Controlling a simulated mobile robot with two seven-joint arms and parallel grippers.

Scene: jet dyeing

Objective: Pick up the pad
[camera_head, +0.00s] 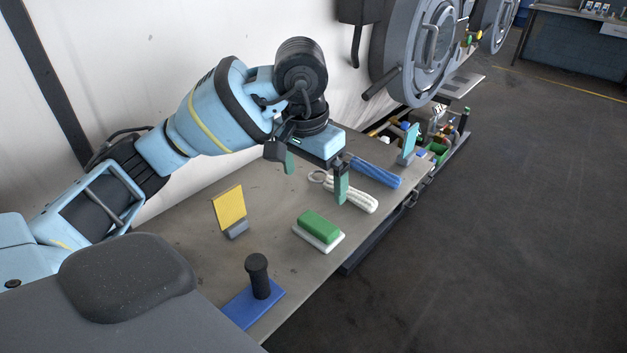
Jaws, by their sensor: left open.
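The likely pad is a green block on a white base (319,230), lying flat on the grey table in the head view. My left gripper (315,175) is above the table, with its two green-tipped fingers apart and nothing between them. In the picture it is above the pad, clear of it. The pad's top and near side are fully visible. My right gripper is out of view.
A yellow plate on a grey foot (229,207) and a blue plate with a black knob (252,302) stand nearby. White (352,194) and blue (374,172) bundles lie behind the pad. A light-blue upright piece (409,143) stands farther back. Grey machinery (425,50) is beyond the table (270,195).

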